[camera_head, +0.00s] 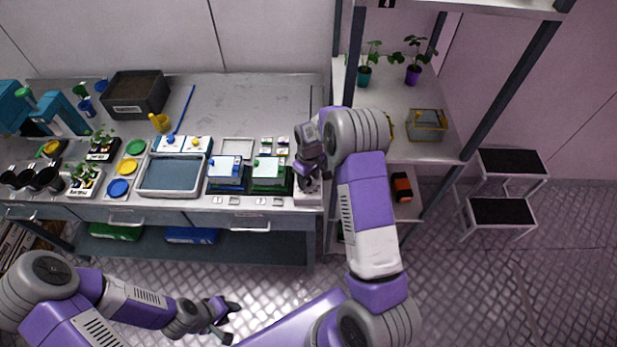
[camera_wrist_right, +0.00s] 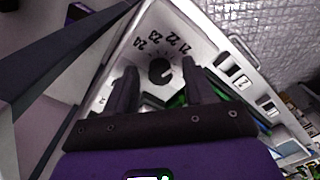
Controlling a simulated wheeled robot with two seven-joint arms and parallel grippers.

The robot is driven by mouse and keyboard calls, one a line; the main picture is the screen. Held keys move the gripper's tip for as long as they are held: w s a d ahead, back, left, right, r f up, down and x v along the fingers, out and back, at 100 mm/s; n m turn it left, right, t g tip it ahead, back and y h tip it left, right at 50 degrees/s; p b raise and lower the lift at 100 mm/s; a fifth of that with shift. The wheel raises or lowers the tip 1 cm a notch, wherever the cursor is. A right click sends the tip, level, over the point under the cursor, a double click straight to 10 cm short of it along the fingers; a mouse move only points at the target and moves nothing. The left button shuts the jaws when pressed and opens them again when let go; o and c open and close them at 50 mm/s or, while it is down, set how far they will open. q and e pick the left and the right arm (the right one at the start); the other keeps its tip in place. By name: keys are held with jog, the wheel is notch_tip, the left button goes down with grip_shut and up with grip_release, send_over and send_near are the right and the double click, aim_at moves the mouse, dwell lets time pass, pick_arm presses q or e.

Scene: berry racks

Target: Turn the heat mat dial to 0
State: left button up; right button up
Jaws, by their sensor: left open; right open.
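The dial (camera_wrist_right: 160,70) is a round black knob on a white panel (camera_wrist_right: 172,32), printed with 24, 23, 22 and 21 around it in the right wrist view. A 0 mark is not readable, and I cannot tell where the knob points. My right gripper (camera_wrist_right: 161,70) is open, with one finger on each side of the knob; whether they touch it I cannot tell. In the head view my right gripper (camera_head: 308,178) is over the white dial box (camera_head: 307,197) at the bench's right end and mostly hides it. My left gripper (camera_head: 231,321) is open and empty, in front of the bench.
Two lidded boxes, blue (camera_head: 226,168) and green (camera_head: 267,170), stand left of the dial box. A grey tray (camera_head: 142,188) is further left. A dark shelf post (camera_head: 352,55) rises close to my right arm. Shelves with plants stand to the right.

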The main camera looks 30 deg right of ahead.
jog(key=shift+c, duration=0.5)
grip_shut()
jog(key=shift+m, duration=0.3)
jog(key=m+b, duration=0.1)
jog(key=m, duration=0.1)
jog(key=shift+m, duration=0.3)
jog(key=m+b, duration=0.1)
jog(key=m, duration=0.1)
jog(key=shift+m, duration=0.3)
jog(key=m, duration=0.2)
jog(key=shift+m, duration=0.3)
jog(key=shift+a+m, duration=0.1)
jog(key=shift+m, duration=1.8)
